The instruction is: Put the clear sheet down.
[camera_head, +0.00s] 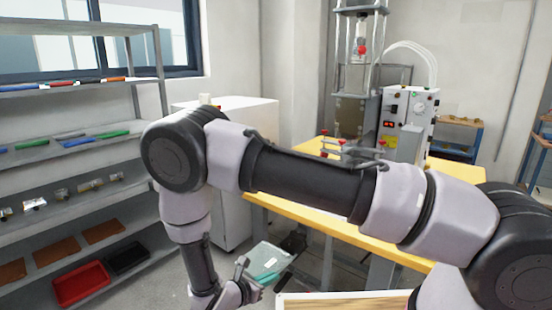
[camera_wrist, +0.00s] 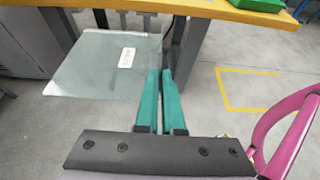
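The clear sheet (camera_head: 268,258) is a thin, see-through square at the lower middle of the head view, beside the yellow table and above the floor. In the wrist view the sheet (camera_wrist: 95,68) reaches out to the left of my fingers and carries a small white label (camera_wrist: 127,57). My gripper (camera_wrist: 161,72) has two teal fingers close together, with the sheet's right edge between them. My gripper also shows at the end of my arm in the head view (camera_head: 250,277). The fingers hide part of the sheet's edge.
A yellow-topped table (camera_head: 300,212) bears a press machine and a control box (camera_head: 408,112). A grey shelf (camera_head: 75,210) with strips, parts and a red bin (camera_head: 82,285) stands left. A magenta curved tube (camera_wrist: 290,135) is close at right in the wrist view. Yellow lines mark open floor.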

